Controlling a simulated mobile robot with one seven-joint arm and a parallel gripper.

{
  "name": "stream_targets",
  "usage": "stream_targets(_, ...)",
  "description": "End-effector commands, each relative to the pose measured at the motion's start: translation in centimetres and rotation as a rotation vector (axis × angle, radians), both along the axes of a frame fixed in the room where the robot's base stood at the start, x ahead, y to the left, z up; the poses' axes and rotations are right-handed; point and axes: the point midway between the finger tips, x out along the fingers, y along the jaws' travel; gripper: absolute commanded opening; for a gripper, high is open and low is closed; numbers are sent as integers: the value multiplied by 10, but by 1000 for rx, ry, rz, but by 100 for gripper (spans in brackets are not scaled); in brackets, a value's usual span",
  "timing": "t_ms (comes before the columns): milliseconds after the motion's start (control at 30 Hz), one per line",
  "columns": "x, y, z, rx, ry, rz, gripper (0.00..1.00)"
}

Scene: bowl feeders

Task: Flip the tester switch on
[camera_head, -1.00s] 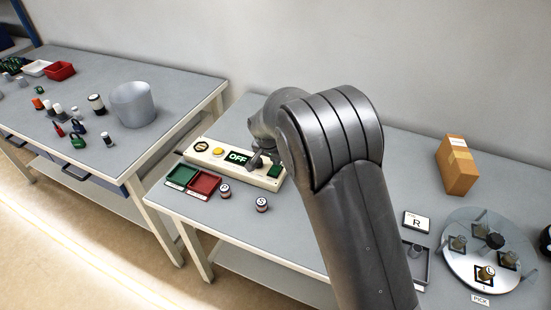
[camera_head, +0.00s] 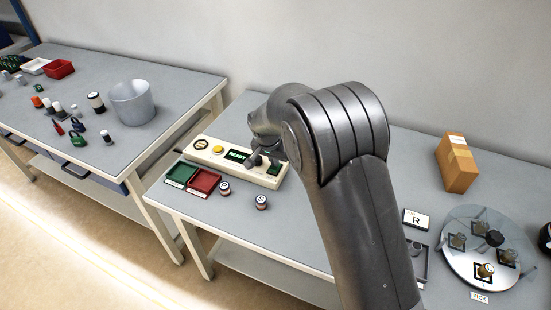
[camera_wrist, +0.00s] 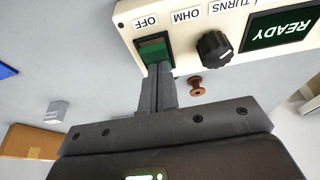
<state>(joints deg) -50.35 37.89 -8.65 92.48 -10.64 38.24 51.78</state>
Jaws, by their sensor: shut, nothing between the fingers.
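The green rocker switch (camera_wrist: 153,50) sits in a dark frame beside an OFF label. In the head view my arm partly hides the tester.
A small brown spool (camera_wrist: 195,87) lies close beside my fingers. Green (camera_head: 181,174) and red (camera_head: 203,181) trays and two small cylinders (camera_head: 224,188) sit in front of the tester. A cardboard box (camera_head: 457,163) and a round turntable (camera_head: 462,268) stand to the right.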

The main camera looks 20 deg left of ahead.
Motion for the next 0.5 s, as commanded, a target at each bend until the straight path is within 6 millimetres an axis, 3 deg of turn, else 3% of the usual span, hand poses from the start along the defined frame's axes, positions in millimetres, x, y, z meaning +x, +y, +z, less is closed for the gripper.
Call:
stream_targets(333,-1,0,2,0,-1,-1,0)
stream_targets(500,0,1,20,3,-3,-1,0)
